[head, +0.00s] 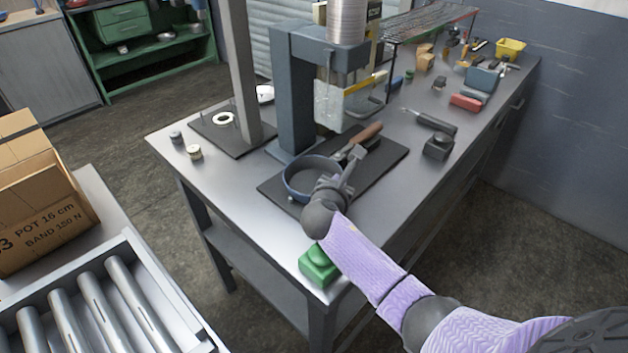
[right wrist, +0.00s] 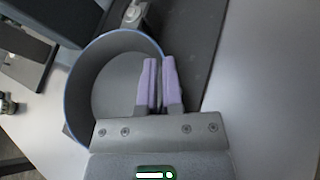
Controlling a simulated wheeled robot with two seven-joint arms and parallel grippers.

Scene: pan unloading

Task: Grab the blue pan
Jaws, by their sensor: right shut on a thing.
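The blue pan (head: 300,184), grey with a blue rim, sits on a dark mat (head: 392,152) on the metal workbench under the press. A brown handle (head: 368,132) shows just behind it, toward the upper right. My right gripper (head: 350,170) reaches over the pan's right side. In the right wrist view, the lilac fingers of my right gripper (right wrist: 160,80) are closed together at the right wall of the pan (right wrist: 90,85), gripping it. The fingers cover the exact contact. My left gripper is not in view.
The press column (head: 293,90) stands right behind the pan. A green block (head: 318,266) lies at the bench's near corner. A black tool (head: 436,122) and a dark block (head: 438,146) lie right. A roller conveyor (head: 100,305) and cardboard box (head: 40,205) stand left.

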